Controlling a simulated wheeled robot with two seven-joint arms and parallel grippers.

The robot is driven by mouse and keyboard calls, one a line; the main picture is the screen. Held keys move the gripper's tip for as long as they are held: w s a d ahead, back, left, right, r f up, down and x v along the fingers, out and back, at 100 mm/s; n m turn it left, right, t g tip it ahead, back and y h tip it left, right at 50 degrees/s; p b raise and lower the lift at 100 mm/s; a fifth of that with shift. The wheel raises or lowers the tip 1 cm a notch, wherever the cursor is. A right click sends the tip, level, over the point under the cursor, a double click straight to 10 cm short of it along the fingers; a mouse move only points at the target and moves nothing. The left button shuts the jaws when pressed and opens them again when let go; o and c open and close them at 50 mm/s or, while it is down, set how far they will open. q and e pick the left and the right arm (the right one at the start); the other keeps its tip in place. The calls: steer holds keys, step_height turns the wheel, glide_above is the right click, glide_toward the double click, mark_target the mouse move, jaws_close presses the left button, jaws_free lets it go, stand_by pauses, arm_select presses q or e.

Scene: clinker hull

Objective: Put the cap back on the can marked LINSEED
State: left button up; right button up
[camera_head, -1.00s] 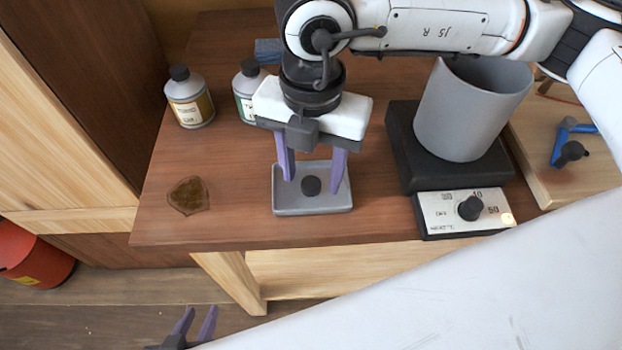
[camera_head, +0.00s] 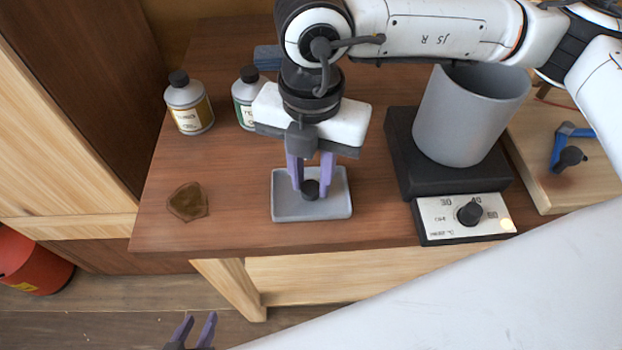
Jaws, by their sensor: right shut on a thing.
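A black cap (camera_head: 310,189) is in a shallow grey tray (camera_head: 284,208) near the table's front edge. My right gripper (camera_head: 311,184) points down over the tray, its purple fingers closed on the cap. A grey can with a gold-brown label (camera_head: 190,108) stands upright at the back left with a black cap on. A second can with a green-edged label (camera_head: 245,95) stands to its right, also with a black top, partly hidden by my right arm. The label words are too small to read surely. My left gripper (camera_head: 197,330) is open and empty below the table's front edge.
A brown stain-like patch (camera_head: 188,202) lies on the table (camera_head: 235,225) left of the tray. A large grey pot (camera_head: 465,125) stands on a black heater with a dial (camera_head: 470,212) at right. A blue clamp (camera_head: 565,145) lies on a board beyond.

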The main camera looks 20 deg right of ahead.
mark_target(317, 182)
step_height(317, 182, up, 10)
steer(key=shift+f, duration=0.25)
stand_by(0.3)
steer(key=d+f+m, duration=0.1)
steer(key=d+m, duration=0.1)
steer(key=m, duration=0.9)
steer(key=w+d+f+m, duration=0.1)
steer(key=d+f+m, duration=0.1)
steer(key=m, duration=0.9)
steer(key=w+d+f+m, duration=0.1)
steer(key=d+m, duration=0.3)
steer(key=m, duration=0.7)
steer(key=shift+d+f, duration=0.2)
steer(key=n, duration=0.3)
steer(key=d+n, duration=0.1)
steer(key=shift+f+n, duration=0.25)
steer(key=shift+n, duration=0.05)
